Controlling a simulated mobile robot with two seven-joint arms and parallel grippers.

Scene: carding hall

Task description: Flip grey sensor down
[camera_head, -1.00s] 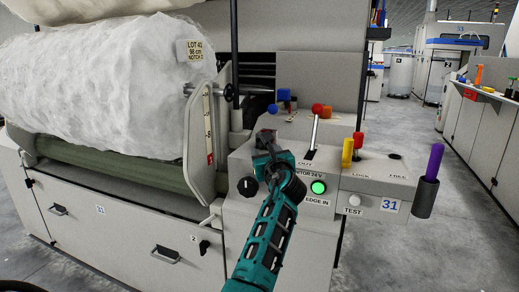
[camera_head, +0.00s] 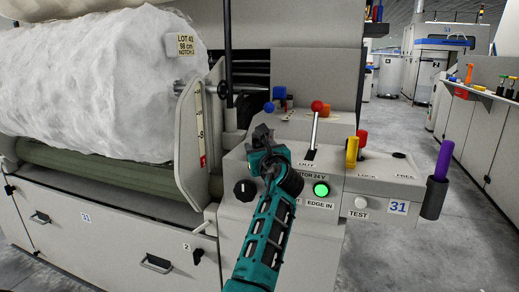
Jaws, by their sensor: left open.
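My left gripper (camera_head: 262,133) is open, reaching up from the bottom over the left side of the grey control console (camera_head: 330,185). Its dark fingers are small and partly hidden by its teal wrist, and no object shows between them. I cannot make out a part that is surely the grey sensor; it may be behind the gripper. A pale lever with a red ball (camera_head: 316,107) stands upright in a slot marked OUT, right of the gripper and apart from it. My right gripper is not in view.
A black knob (camera_head: 244,190) and a lit green button (camera_head: 321,189) sit on the console front. A large white fibre roll (camera_head: 95,85) fills the left. The aisle floor at right is clear.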

